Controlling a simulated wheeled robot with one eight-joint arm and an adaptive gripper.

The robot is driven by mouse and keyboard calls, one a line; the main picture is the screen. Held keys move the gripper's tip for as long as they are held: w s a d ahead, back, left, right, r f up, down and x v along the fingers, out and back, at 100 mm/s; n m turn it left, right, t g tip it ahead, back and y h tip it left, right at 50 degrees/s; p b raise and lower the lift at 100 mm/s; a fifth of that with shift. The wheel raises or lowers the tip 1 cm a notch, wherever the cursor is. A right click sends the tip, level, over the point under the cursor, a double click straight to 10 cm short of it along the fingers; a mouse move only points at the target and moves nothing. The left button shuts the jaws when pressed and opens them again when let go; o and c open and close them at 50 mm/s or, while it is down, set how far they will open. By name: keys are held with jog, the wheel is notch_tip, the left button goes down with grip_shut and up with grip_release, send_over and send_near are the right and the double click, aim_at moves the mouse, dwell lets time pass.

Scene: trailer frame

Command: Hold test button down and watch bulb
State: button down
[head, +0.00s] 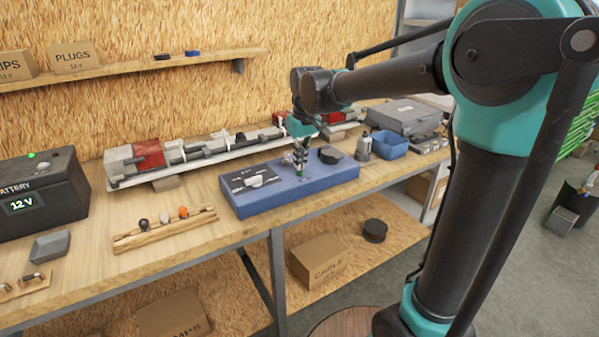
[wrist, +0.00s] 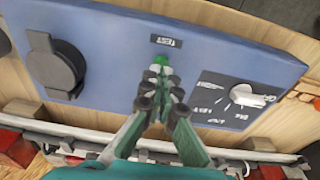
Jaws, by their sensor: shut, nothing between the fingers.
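A blue test box (head: 325,183) stands on the bench. In the wrist view its top (wrist: 120,35) carries a green button (wrist: 162,60) beside a TEST label (wrist: 166,40). My gripper (wrist: 157,72) is shut and empty, its fingertips right at the button and partly covering it. I cannot tell whether they press it down. In the head view my gripper (head: 299,172) points down onto the box. Behind it lies a long light bar (head: 195,150) with a red lamp lens (head: 149,153) at its left end. No bulb in it shows a clear glow.
The box also has a white rotary knob (wrist: 245,95) and a black round socket (wrist: 55,68). A 12 V battery (head: 40,190) with a green light stands at left. A wooden rack (head: 165,232) holds small parts. A blue bin (head: 390,145) and bottle (head: 364,147) stand right of the box.

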aim_at(301, 172)
jog(key=shift+f, duration=0.75)
dwell(0.3)
jog(key=shift+r, duration=0.15)
dwell(1.1)
jog(key=shift+r, duration=3.4)
jog(key=shift+d+f, duration=0.1)
jog(key=s+d+f+m+t, duration=0.1)
jog(key=s+d+f+m, duration=0.2)
jog(key=s+d+f, duration=0.6)
jog(key=s+d+f+m+t+h, duration=0.1)
jog(key=s+d+f+m, duration=0.2)
jog(key=s+d+f, duration=0.7)
jog(key=d+f, duration=0.4)
jog(key=shift+d+m+t, duration=0.2)
jog(key=shift+m+t, duration=0.2)
jog(key=c, duration=2.3)
grip_release()
